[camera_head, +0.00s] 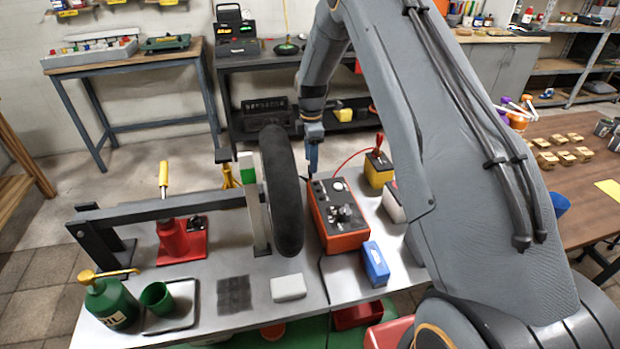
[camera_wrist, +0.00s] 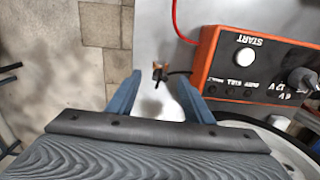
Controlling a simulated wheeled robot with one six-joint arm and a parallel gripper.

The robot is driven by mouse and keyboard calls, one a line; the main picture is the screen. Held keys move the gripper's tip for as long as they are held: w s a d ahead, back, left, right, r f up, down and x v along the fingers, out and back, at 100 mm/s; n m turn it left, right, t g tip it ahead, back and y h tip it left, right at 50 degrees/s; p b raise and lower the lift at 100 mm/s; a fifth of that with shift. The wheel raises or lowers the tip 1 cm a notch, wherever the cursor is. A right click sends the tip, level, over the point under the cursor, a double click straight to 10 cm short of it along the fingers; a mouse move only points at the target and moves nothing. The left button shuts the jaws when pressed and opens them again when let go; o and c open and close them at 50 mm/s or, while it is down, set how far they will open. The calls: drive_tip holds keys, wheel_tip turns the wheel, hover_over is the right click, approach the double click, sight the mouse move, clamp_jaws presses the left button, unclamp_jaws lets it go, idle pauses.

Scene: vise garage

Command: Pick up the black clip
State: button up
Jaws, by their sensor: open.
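In the wrist view, a small clip (camera_wrist: 159,71) with copper-coloured jaws and dark parts shows over the pale bench top. A short black cable (camera_wrist: 180,73) runs from it to the orange box (camera_wrist: 208,55). My gripper (camera_wrist: 157,77) is open, with its blue fingers on either side of the clip in the picture; I cannot tell the height gap. In the head view, my gripper (camera_head: 312,160) points down between the black tyre and the orange box (camera_head: 345,240). The clip is hard to make out there.
The black tyre (camera_head: 284,190) stands close to the left of my gripper. A red cable (camera_head: 350,157) leads to a red clip on a yellow battery (camera_head: 378,172). A blue box (camera_head: 375,264) and white block (camera_head: 288,288) sit on the bench front.

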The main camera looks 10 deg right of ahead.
sight(311, 177)
drive_tip(key=shift+w+f, duration=0.15)
drive_tip(key=shift+f, duration=0.5)
drive_tip(key=shift+f+p, duration=1.75)
drive_tip(key=shift+f, duration=1.65)
drive_tip(key=shift+c, duration=0.4)
drive_tip(key=c, duration=1.1)
